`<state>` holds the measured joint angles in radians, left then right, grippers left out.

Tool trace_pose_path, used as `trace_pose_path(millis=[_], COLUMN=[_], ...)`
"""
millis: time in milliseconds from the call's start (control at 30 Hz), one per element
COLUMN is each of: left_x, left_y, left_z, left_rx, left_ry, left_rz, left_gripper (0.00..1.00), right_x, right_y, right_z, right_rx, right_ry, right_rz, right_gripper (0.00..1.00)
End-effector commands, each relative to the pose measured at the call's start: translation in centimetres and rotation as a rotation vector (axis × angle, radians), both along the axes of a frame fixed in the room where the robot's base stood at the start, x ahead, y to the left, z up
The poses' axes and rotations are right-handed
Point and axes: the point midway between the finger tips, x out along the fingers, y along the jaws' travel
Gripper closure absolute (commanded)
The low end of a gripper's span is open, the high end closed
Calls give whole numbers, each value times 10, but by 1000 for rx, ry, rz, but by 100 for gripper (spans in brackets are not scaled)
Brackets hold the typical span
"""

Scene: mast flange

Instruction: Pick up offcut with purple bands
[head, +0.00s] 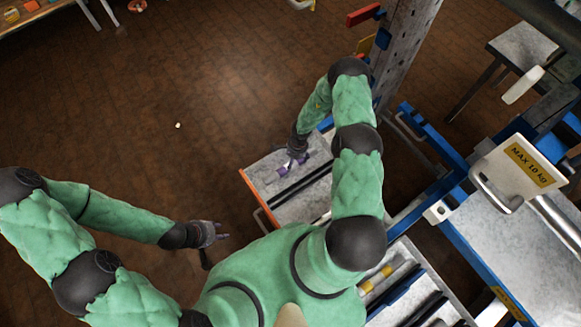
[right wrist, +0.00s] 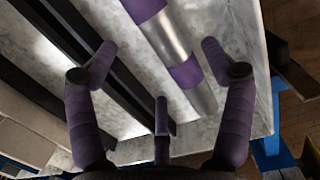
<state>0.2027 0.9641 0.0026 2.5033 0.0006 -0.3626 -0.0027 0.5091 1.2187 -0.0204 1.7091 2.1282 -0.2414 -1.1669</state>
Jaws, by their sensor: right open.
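The offcut with purple bands (right wrist: 172,45) is a silvery metal tube lying on a pale grey marbled surface in the right wrist view. It runs diagonally between the two side fingers of my right gripper (right wrist: 158,72), which is open and empty. No finger visibly touches the tube. In the head view my right gripper (head: 296,158) is over the tray, and only bits of purple show beside it; the hand partly hides the offcut. My left gripper (head: 216,240) is open and empty, away from the tray, above the brown floor.
Black bars lie beside the offcut in the tray (head: 262,180). Another tray below holds a yellow-banded piece (head: 376,278) and dark bars. A grey perforated post (head: 405,45) stands behind my right arm. A "MAX 10 kg" sign (head: 530,162) is at right.

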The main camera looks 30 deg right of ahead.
Motion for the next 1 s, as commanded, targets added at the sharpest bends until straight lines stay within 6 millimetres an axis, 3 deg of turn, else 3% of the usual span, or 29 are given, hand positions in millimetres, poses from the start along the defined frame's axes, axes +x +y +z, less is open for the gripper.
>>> trace_pose_path(millis=[167, 500, 733, 767, 1000], left_x=[0, 0, 0, 0, 0], left_y=[0, 0, 0, 0, 0], left_z=[-8, -32, -31, -31, -31], left_rx=[0, 0, 0, 0, 0], left_ry=[0, 0, 0, -1, -1], left_rz=[0, 0, 0, 0, 0], left_gripper=[60, 60, 60, 60, 60], right_x=[0, 0, 1, 1, 1], right_y=[2, 9, 9, 9, 9], right_z=[-11, -51, -50, -50, -50], right_rx=[0, -1, -1, -1, -1], right_ry=[0, 0, 0, 0, 0], right_rz=[0, 0, 0, 0, 0], right_gripper=[18, 18, 18, 21, 86])
